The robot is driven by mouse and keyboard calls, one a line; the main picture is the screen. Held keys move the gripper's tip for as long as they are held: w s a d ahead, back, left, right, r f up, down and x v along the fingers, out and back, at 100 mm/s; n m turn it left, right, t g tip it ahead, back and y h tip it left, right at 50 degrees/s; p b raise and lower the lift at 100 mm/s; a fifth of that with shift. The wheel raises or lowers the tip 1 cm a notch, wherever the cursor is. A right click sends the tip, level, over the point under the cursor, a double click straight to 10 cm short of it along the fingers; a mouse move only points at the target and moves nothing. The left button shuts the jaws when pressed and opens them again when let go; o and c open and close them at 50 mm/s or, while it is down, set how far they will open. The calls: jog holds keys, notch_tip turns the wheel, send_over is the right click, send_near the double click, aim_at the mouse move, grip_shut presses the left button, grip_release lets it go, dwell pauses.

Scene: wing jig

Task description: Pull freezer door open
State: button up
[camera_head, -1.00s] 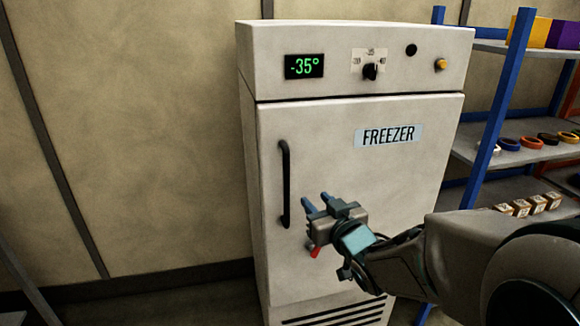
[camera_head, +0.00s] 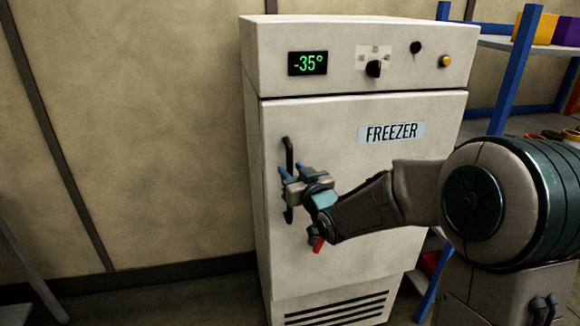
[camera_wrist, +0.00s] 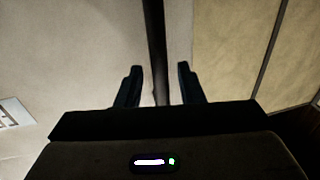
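The white freezer (camera_head: 350,235) stands upright with its door (camera_head: 330,125) closed. A black vertical bar handle (camera_head: 289,150) is on the left side of the door. My gripper (camera_head: 290,172) is at the middle of the handle and hides part of it. In the wrist view the handle (camera_wrist: 154,45) runs between the two dark fingers of my gripper (camera_wrist: 158,85), with a gap on each side. The fingers are apart and open. The freezer door's label (camera_wrist: 15,112) shows at the left edge of the wrist view.
A blue-framed shelf (camera_head: 515,70) with a yellow box (camera_head: 530,25) and a purple box (camera_head: 564,32) stands right of the freezer. A beige panelled wall (camera_head: 150,130) is behind.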

jog(key=shift+x, duration=1.05)
grip_shut()
